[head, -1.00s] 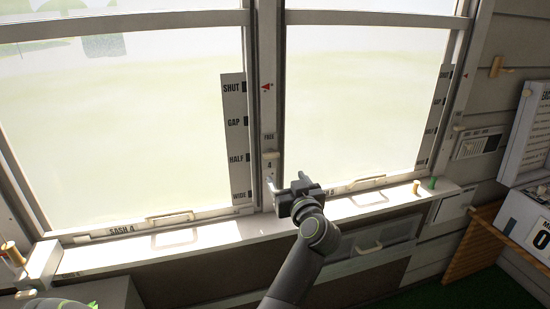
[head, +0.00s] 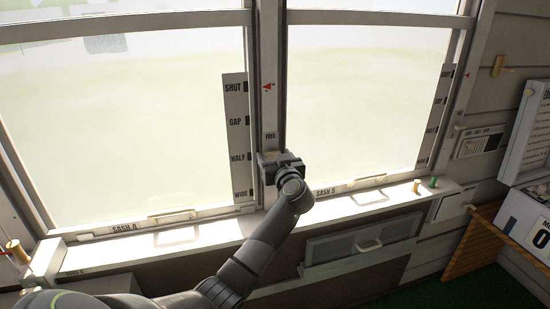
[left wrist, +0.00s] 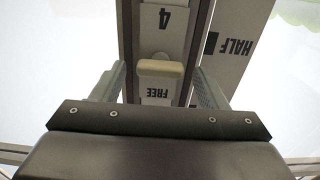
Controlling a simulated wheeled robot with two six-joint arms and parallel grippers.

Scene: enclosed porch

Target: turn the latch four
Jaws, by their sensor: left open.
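Latch four is a small cream bar (left wrist: 160,68) on the window post between the two sashes. In the left wrist view it lies crosswise, between an upside-down "4" plate (left wrist: 164,20) and an upside-down "FREE" label (left wrist: 158,93). My left gripper (head: 267,163) is at the post, and in the head view it hides the latch. In the left wrist view my left gripper (left wrist: 158,88) is open, one finger on each side of the bar, with a gap visible at both ends. My right gripper is not in view.
Sash 4 (head: 125,228) is left of the post and sash 5 (head: 330,191) right of it. A white sill (head: 125,255) runs below, with small pegs (head: 416,186) at its right end. A scale board (head: 236,130) stands beside the post.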

